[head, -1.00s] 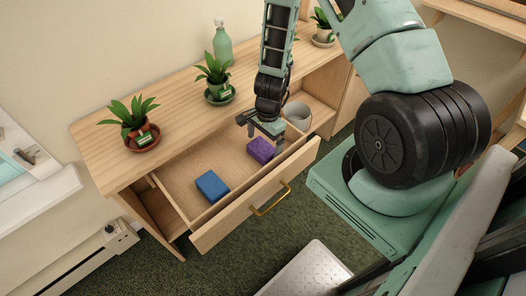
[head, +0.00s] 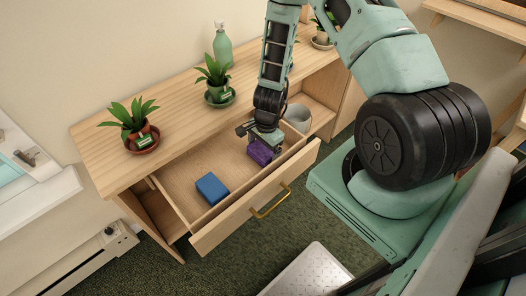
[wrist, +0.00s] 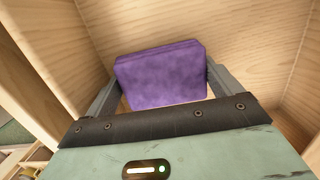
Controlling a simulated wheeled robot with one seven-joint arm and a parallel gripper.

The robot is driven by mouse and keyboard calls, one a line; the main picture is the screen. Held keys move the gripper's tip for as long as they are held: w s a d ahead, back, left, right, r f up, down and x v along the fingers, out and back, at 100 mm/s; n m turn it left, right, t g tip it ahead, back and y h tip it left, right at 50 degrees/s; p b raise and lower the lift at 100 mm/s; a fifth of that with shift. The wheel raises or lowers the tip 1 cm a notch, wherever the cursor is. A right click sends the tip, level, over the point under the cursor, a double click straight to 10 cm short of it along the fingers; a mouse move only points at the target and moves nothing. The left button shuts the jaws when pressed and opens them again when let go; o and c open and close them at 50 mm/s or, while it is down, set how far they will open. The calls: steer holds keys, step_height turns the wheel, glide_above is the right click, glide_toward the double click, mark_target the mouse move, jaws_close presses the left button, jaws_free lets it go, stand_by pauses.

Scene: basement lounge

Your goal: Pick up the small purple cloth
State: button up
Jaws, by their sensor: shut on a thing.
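The small purple cloth (head: 259,152) is a folded block in the right part of the open drawer. In the wrist view the cloth (wrist: 162,75) sits between the two fingers of my gripper (wrist: 160,88), with a finger against each side. My gripper (head: 262,142) is shut on it, reaching down into the drawer from above. The head view does not show clearly whether the cloth touches the drawer bottom. My gripper hides part of its top there.
A blue block (head: 212,188) lies in the drawer (head: 186,180) to the left. The drawer front has a brass handle (head: 270,202). Potted plants (head: 134,124) and a green bottle (head: 222,44) stand on the cabinet top (head: 175,100). A grey pot (head: 298,117) sits in the right compartment.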

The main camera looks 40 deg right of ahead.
mark_target(263, 150)
steer(key=shift+r, duration=5)
